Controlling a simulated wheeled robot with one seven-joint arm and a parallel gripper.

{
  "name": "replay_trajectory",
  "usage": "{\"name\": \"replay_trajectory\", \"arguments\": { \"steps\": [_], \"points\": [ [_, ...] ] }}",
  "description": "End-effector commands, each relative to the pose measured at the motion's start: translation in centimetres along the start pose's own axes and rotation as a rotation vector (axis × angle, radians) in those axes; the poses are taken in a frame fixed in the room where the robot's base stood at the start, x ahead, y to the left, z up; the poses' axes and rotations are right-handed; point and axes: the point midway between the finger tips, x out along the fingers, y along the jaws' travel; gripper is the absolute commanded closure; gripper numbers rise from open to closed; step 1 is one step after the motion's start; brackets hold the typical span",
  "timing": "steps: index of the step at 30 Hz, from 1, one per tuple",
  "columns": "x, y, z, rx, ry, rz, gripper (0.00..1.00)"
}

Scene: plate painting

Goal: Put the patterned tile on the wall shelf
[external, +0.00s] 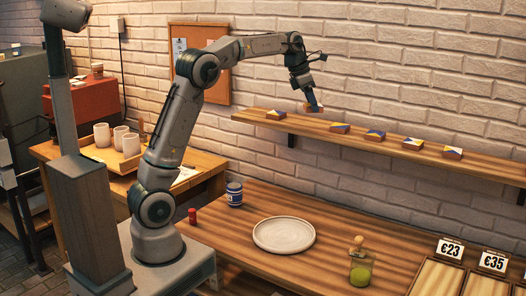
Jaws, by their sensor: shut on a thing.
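My gripper (313,104) points down above the left part of the wall shelf (490,167). It is shut on a small brownish piece, taken as the patterned tile (309,108). Its pattern is too small to make out. From this angle I cannot tell whether it touches the shelf.
Price signs (451,249) stand at the right. A tray (98,154) holds white cups.

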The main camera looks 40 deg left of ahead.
Motion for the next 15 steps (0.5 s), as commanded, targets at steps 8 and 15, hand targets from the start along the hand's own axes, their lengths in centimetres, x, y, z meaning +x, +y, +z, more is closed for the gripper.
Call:
{"name": "replay_trajectory", "arguments": {
  "steps": [8, 15],
  "points": [
    [-1.8, -0.4, 3.2, -0.075, -0.012, 0.041, 0.73],
    [-1.0, 1.6, 2.5, -0.085, -0.010, 0.043, 0.73]
  ]
}}
